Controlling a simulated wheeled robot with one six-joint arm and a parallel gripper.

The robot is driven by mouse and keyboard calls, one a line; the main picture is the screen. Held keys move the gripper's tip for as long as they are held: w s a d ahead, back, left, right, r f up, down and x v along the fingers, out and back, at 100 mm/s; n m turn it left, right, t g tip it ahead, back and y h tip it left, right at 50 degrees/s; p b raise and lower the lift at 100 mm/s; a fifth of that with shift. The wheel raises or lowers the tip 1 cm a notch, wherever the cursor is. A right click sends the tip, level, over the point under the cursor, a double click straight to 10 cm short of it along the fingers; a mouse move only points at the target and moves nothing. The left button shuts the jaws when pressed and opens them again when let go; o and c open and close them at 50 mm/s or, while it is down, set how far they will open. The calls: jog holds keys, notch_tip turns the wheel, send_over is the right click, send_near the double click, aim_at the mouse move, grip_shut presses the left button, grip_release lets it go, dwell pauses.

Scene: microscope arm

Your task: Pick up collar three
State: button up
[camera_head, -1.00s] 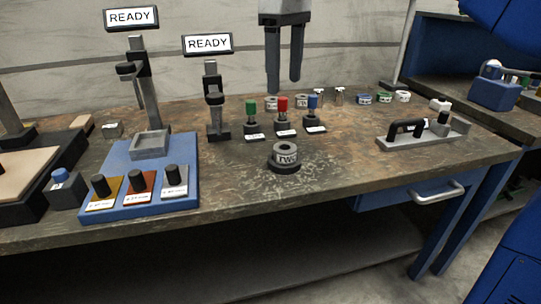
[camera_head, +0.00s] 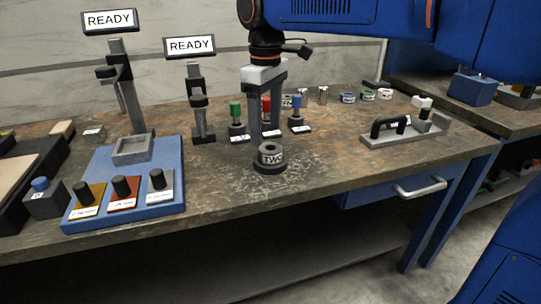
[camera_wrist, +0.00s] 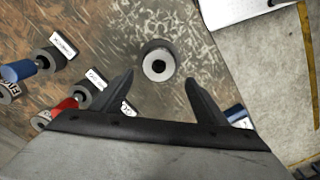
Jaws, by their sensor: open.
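A grey collar (camera_head: 270,153) whose label appears to read TWO sits on a round dark base (camera_head: 270,168) near the table's middle. In the wrist view this collar (camera_wrist: 158,65) appears from above, between and just beyond my fingertips. My gripper (camera_head: 266,140) is open and empty, pointing down over or just behind it; contact cannot be told. It also shows in the wrist view (camera_wrist: 158,80). A pale lettered collar (camera_head: 287,101) stands at the back, partly hidden by my finger. I cannot read three on any collar.
Green (camera_head: 236,113), red (camera_head: 266,106) and blue (camera_head: 296,106) topped posts stand close behind my gripper. A handled fixture (camera_head: 403,132) stands right. The front right tabletop is clear.

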aim_at(271, 143)
jog(key=f, duration=0.2)
jog(key=d+f, duration=0.1)
jog(key=f, duration=0.1)
jog(key=shift+s+f, duration=0.1)
jog(key=shift+f, duration=0.45)
grip_shut()
